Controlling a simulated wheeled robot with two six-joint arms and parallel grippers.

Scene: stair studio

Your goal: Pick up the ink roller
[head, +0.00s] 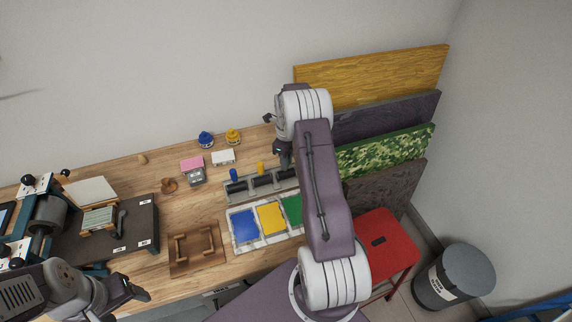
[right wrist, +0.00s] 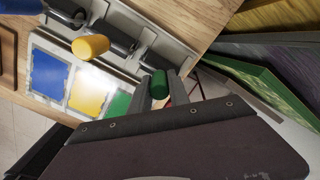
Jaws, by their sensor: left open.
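A rack (head: 241,196) on the workbench holds ink rollers with upright handles, one blue (head: 234,174) and one yellow (head: 261,168). In the right wrist view the blue handle (right wrist: 49,14), the yellow handle (right wrist: 90,46) and a green handle (right wrist: 160,84) show. My right gripper (head: 284,155) is at the rack's right end. In the right wrist view its fingers (right wrist: 161,92) lie on both sides of the green handle; whether they press on it I cannot tell. My left gripper (head: 135,291) is open and empty, low at the left, in front of the bench.
An ink tray (head: 233,222) with blue, yellow and green patches lies before the rack. Upright panels (head: 385,155), a red stool (head: 389,240) and a bin (head: 452,285) are right.

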